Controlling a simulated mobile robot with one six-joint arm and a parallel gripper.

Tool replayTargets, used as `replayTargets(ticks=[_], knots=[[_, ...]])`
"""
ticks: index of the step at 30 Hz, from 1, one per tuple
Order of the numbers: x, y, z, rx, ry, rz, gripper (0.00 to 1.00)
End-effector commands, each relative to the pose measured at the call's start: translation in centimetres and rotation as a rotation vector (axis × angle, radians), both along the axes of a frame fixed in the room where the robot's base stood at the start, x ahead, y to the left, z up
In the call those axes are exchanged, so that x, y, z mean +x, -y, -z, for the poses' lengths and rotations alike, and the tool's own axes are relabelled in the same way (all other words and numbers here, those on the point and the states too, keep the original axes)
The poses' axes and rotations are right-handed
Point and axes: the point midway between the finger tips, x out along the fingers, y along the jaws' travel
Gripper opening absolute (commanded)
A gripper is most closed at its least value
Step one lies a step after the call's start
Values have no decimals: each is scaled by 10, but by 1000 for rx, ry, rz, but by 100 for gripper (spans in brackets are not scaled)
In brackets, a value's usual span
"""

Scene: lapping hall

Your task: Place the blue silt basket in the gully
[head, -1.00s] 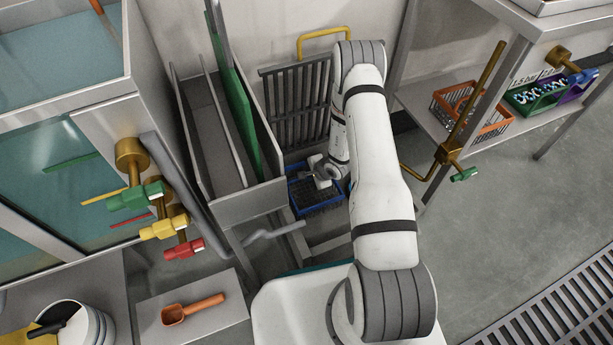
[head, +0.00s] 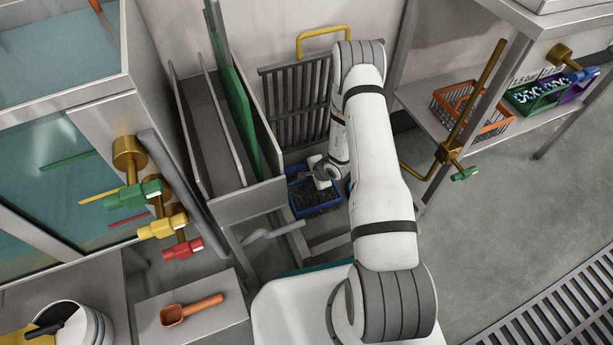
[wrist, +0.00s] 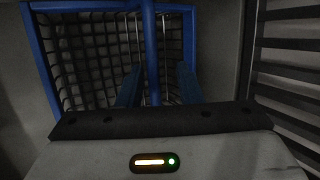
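The blue silt basket (head: 316,209) is low at floor level in the head view, in front of the leaning grate. In the wrist view its blue rim (wrist: 42,60) frames a dark mesh inside. A blue handle bar (wrist: 151,50) runs up the middle of that view. My gripper (head: 322,180) is down at the basket. In the wrist view my gripper (wrist: 158,85) has its two fingers on either side of the bar, with gaps between them and it, so it looks open. The gully's edges under the basket are hidden by the basket and my arm.
A dark slotted grate (head: 296,103) with a yellow handle leans on the wall behind. A steel rack (head: 232,197) with upright boards stands close on the left. A shelf (head: 425,118) with crates is on the right. Open floor lies at the right front.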

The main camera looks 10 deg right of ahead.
Motion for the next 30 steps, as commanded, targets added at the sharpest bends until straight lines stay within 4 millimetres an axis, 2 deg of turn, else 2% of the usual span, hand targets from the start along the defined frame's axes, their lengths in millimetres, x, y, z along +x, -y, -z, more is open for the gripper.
replayTargets(ticks=[5, 15, 21, 25, 28, 30], knots=[[-2, 2, -21, 0, 0, 1, 32], [-38, 31, -85, 0, 2, 2, 32], [-50, 39, -104, 0, 1, -1, 32], [-51, 39, -116, 4, 11, -14, 32], [-44, 28, -143, 21, 43, -73, 32], [-39, 15, -174, 40, 76, -145, 32]])
